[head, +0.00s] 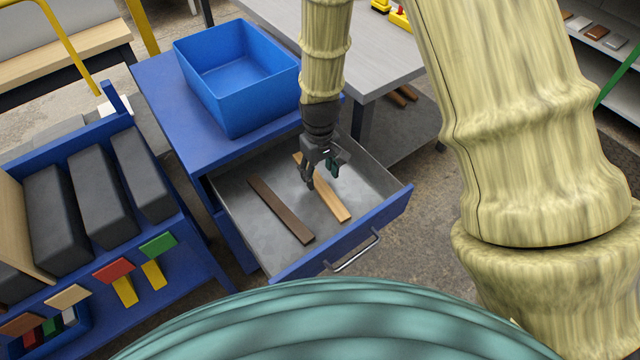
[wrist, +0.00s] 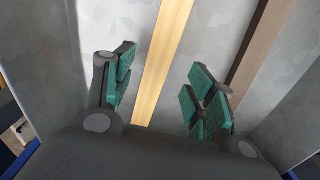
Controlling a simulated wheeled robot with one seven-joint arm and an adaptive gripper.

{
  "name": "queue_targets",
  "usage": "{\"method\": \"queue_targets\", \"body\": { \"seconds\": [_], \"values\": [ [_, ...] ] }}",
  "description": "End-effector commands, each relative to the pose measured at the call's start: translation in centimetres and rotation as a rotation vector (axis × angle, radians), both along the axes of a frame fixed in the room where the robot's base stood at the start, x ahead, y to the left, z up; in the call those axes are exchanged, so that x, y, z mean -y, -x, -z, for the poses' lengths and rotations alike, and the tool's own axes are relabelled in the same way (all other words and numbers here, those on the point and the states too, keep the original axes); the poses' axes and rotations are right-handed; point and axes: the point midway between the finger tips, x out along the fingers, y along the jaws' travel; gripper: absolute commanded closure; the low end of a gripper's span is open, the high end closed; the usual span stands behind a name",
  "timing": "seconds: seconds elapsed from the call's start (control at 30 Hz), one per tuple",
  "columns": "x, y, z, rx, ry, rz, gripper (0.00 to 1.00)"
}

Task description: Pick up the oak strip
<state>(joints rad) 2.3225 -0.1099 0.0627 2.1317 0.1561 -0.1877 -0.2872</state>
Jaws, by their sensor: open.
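The oak strip (head: 332,202) is a light tan wooden strip lying in the open metal drawer, to the right of a dark brown strip (head: 280,208). My gripper (head: 309,184) points down into the drawer over the oak strip and hides part of it. In the wrist view the oak strip (wrist: 165,55) runs between the two green-padded fingers of my open gripper (wrist: 160,95). The dark strip (wrist: 262,50) lies outside the fingers on the right there. I cannot tell the exact height of the fingertips above the strip.
The drawer (head: 374,212) has raised walls and a blue front with a metal handle (head: 356,252). A blue bin (head: 262,105) stands on the cabinet top behind it. A grey table (head: 390,65) is at the back right. A blue rack with dark blocks (head: 102,195) is at the left.

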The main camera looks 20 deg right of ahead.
Motion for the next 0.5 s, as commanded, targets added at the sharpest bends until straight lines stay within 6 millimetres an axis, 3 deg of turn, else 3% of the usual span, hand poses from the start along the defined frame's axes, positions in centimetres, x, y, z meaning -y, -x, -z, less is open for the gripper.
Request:
{"method": "queue_targets", "body": {
  "seconds": [0.3,0.5],
  "values": [
    [0.1,-0.2,3.4,-0.001,0.000,0.002,0.45],
    [0.1,-0.2,4.1,-0.001,0.000,0.001,0.45]
  ]
}}
